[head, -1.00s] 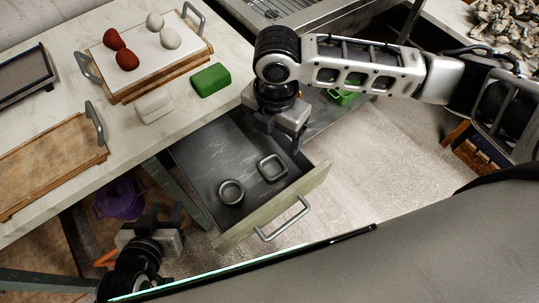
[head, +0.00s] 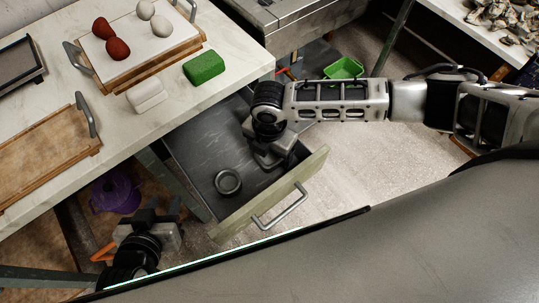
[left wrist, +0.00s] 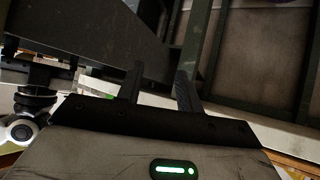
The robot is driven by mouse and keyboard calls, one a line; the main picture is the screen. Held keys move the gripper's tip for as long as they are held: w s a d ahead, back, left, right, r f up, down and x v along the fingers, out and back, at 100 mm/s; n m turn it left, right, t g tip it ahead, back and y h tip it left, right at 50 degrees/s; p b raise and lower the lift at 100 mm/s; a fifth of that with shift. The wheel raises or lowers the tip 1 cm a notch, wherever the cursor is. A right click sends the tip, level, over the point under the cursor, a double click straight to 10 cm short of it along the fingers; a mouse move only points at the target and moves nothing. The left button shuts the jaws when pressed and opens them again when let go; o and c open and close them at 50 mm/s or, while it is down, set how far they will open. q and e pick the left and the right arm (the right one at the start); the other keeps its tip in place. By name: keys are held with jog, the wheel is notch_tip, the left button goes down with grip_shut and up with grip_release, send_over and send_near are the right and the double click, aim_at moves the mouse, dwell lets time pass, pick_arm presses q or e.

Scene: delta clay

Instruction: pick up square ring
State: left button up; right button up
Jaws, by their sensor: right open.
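The square ring seen earlier in the open drawer (head: 196,146) is now hidden behind my right gripper (head: 270,160) in the head view. That gripper is open and points down into the drawer, over the place where the ring lay. I cannot tell whether its fingers touch the ring. A dark round ring (head: 228,182) lies on the drawer floor to the left of it. My left gripper (head: 160,208) is low at the left, outside the drawer. Its fingers stand apart with nothing between them in the left wrist view (left wrist: 160,88).
The drawer front with its handle (head: 281,207) bounds the near right side. The counter above holds a green block (head: 204,67), a white block (head: 147,95) and a wooden tray (head: 135,73) with red and white lumps. A purple pot (head: 116,192) stands below the counter.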

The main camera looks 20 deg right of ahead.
jog(key=shift+f, duration=0.5)
jog(key=c, duration=1.2)
